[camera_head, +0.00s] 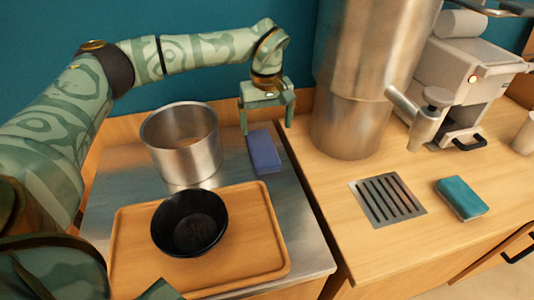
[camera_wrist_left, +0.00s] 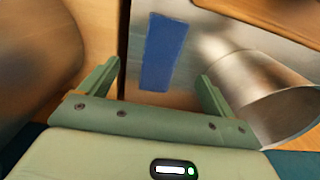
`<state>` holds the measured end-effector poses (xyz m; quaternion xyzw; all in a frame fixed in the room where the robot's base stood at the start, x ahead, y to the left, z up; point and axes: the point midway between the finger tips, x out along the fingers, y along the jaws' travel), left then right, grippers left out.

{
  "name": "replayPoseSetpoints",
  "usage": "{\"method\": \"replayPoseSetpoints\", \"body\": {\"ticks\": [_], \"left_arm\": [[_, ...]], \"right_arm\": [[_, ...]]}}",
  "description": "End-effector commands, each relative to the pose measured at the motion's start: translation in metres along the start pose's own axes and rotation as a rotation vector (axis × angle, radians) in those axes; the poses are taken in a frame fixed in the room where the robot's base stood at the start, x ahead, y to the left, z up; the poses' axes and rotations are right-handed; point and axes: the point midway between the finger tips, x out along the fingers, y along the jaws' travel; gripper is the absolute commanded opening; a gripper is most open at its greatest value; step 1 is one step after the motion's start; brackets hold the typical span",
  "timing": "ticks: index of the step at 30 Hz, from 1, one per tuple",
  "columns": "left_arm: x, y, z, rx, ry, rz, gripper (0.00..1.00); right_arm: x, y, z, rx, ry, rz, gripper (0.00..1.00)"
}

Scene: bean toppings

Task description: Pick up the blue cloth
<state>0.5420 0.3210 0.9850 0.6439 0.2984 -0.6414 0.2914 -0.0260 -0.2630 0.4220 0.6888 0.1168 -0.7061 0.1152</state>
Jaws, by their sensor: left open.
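The blue cloth (camera_head: 264,152) is a folded purple-blue block on the metal counter (camera_head: 240,222), right of the steel pot. In the left wrist view the blue cloth (camera_wrist_left: 164,52) lies ahead of the fingers, between their lines. My left gripper (camera_head: 267,120) is open and empty, pointing down just above and behind the cloth; it also shows in the left wrist view (camera_wrist_left: 160,75). A teal folded cloth or sponge (camera_head: 462,199) lies on the wooden counter at right. My right gripper is not clearly in view.
A steel pot (camera_head: 181,145) stands close left of the cloth. A black bowl (camera_head: 190,223) sits on a wooden tray (camera_head: 262,262) in front. A large steel cylinder (camera_head: 352,125) stands to the right, with a coffee machine (camera_head: 467,85) beyond. A drain grate (camera_head: 388,200) is in the wooden counter.

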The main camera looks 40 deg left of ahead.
Motion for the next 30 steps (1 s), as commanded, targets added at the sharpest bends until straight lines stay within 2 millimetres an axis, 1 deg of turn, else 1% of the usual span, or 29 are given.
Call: {"method": "replayPoseSetpoints", "body": {"ticks": [1,3,6,11,14,19,22,27,28,29,30], "left_arm": [[0.018,-0.001,-0.001,-0.002,-0.004,-0.004,0.89],[0.03,-0.001,-0.001,-0.003,-0.004,-0.003,0.89],[0.041,0.0,-0.001,-0.003,-0.002,-0.001,0.89],[0.049,0.0,-0.001,-0.003,-0.001,0.001,0.89],[0.062,-0.001,-0.001,-0.004,-0.004,-0.001,0.89],[0.092,-0.001,-0.002,-0.004,-0.004,-0.002,0.89],[0.098,-0.001,-0.002,-0.005,-0.002,0.001,0.89],[0.095,-0.001,-0.002,-0.004,0.0,0.003,0.89],[0.095,-0.001,-0.002,-0.004,0.0,0.003,0.84],[0.095,-0.001,-0.002,-0.004,0.0,0.003,0.75],[0.095,-0.001,-0.002,-0.004,0.0,0.003,0.64]], "right_arm": [[0.008,0.005,0.003,-0.002,-0.007,0.005,0.36],[0.011,0.008,0.003,-0.003,-0.009,0.009,0.36],[0.015,0.003,0.0,0.001,-0.006,0.002,0.36],[0.018,-0.014,-0.005,0.008,0.0,-0.019,0.36],[0.024,-0.016,-0.003,0.008,-0.006,-0.023,0.36],[0.038,-0.015,0.003,0.007,-0.02,-0.025,0.36],[0.04,-0.014,0.004,0.006,-0.022,-0.023,0.36],[0.038,-0.01,0.004,0.004,-0.021,-0.018,0.36],[0.038,-0.01,0.005,0.004,-0.021,-0.017,0.36],[0.038,-0.009,0.005,0.004,-0.022,-0.017,0.36],[0.038,-0.009,0.005,0.004,-0.022,-0.016,0.36]]}}
